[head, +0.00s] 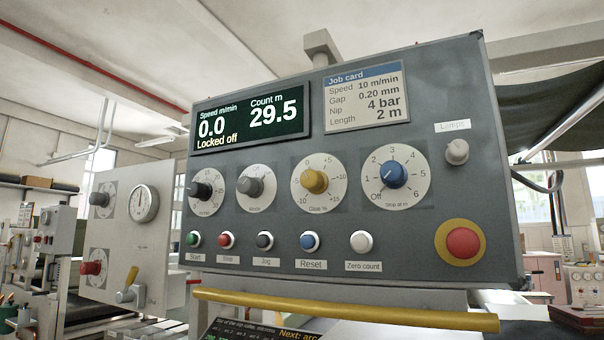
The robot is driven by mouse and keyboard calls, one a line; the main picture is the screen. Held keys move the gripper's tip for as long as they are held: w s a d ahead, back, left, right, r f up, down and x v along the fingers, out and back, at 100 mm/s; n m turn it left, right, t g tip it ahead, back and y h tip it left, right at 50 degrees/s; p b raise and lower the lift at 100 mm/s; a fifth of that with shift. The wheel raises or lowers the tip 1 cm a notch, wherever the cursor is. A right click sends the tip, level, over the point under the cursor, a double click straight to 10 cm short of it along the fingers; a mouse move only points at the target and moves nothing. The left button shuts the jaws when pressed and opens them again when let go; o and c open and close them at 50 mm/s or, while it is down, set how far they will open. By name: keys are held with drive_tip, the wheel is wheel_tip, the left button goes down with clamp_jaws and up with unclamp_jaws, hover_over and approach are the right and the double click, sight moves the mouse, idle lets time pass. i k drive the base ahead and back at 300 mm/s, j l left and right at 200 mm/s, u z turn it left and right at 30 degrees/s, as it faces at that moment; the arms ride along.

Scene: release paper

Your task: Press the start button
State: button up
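The start button (194,239) is a small green push button in a pale ring, at the lower left of a grey control panel (420,250). A label reading "Start" (195,257) sits just below it. The display (249,118) at the panel's upper left reads speed 0.0 m/min, count 29.5 m and "Locked off". Nothing covers the green button. My gripper is not in view.
Right of the start button are red (227,240), black (265,241), blue (310,242) and white (361,242) buttons. Several knobs sit above. A red emergency-type button (463,243) is at lower right. A yellow bar (345,310) runs below the panel.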

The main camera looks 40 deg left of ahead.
sight(191, 239)
drive_tip(key=k+j+u, duration=0.1)
drive_tip(key=u, duration=1.55)
drive_tip(key=k+j, duration=0.05)
drive_tip(key=j, duration=0.05)
